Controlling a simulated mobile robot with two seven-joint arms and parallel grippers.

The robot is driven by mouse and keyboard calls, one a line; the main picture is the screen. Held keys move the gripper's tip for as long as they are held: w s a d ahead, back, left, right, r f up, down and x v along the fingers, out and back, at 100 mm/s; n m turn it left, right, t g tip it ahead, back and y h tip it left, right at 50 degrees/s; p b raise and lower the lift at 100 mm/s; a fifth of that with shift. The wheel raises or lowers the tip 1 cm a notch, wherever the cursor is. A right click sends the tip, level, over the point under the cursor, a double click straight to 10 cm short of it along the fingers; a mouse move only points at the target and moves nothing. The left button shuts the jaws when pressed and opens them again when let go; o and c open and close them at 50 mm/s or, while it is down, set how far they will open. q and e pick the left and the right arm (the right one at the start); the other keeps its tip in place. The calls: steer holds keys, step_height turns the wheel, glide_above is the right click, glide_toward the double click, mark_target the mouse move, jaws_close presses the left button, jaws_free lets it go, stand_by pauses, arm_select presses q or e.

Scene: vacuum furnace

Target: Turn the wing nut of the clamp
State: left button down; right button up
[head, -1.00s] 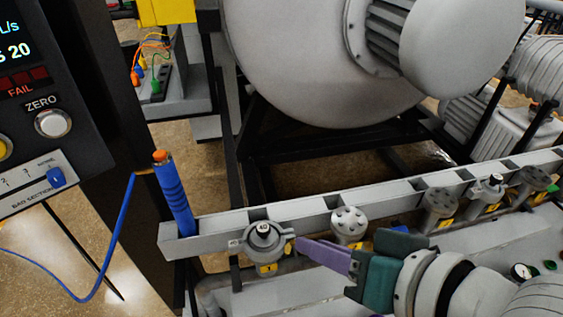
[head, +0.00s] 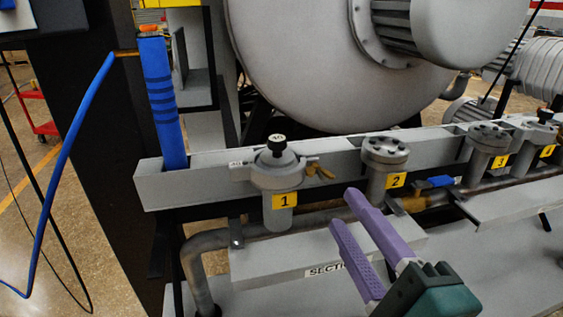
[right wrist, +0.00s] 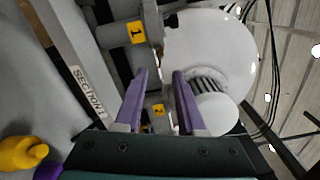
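The clamp (head: 275,175) is a grey ring around the port labelled 1, with a black-topped knob above it. Its brass wing nut (head: 318,168) sticks out on the right side, towards port 2. My right gripper (head: 344,209) has two purple fingers spread apart with nothing between them. Its tips are below and to the right of the wing nut, apart from it in the head view. In the right wrist view, the open fingers (right wrist: 160,76) point towards port 1's yellow label (right wrist: 136,32). My left gripper is not in view.
Port 2 (head: 386,165) stands close to the right of the wing nut. The grey rail (head: 160,190) runs behind the ports, with a blue cylinder (head: 160,105) at its left end. A pipe (head: 205,240) and the section plate (head: 270,262) lie below.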

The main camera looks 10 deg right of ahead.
mark_target(322, 177)
steer(key=w, duration=0.7)
steer(key=shift+w+a, duration=0.15)
steer(key=shift+w, duration=0.05)
jaws_close()
